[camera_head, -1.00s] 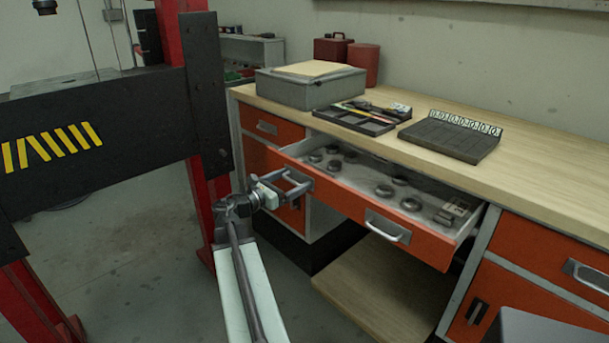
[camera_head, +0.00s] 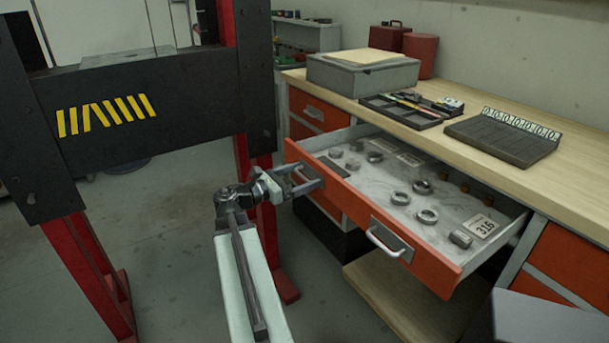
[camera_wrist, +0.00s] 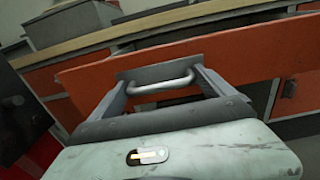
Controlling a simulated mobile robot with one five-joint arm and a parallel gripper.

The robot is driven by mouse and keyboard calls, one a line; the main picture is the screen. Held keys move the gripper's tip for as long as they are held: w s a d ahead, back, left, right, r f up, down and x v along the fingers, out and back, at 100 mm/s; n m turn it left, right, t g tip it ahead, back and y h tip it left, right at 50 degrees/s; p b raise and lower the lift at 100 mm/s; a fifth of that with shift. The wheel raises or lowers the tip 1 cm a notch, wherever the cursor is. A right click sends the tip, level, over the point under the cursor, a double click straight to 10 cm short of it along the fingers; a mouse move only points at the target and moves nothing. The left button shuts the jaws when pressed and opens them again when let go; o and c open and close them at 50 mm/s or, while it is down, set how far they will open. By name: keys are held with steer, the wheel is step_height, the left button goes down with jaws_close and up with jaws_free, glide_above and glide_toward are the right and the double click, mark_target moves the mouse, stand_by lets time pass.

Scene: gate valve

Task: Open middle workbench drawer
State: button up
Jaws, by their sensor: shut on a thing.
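The middle workbench drawer (camera_head: 345,208) has an orange front and is pulled well out. Several metal rings, a small block and a tag marked 316 lie inside it. One of its handles (camera_head: 385,240) is free, on the right part of the front. My gripper (camera_head: 309,183) is at the left part of the front, its fingers shut on the other handle. In the wrist view that grey bar handle (camera_wrist: 161,84) sits between my two fingers (camera_wrist: 163,88), against the orange front. The wrist body hides what lies below.
The wooden benchtop (camera_head: 480,170) carries a grey box (camera_head: 362,78), a tool tray (camera_head: 410,112) and a dark numbered rack (camera_head: 505,138). A black and red press frame (camera_head: 150,110) stands close on the left. Bare floor (camera_head: 180,240) lies between.

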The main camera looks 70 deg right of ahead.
steer(key=o, duration=1.8)
steer(key=shift+s, duration=0.2)
steer(key=v, duration=0.7)
steer(key=shift+w+a, duration=0.25)
steer(key=shift+a, duration=0.05)
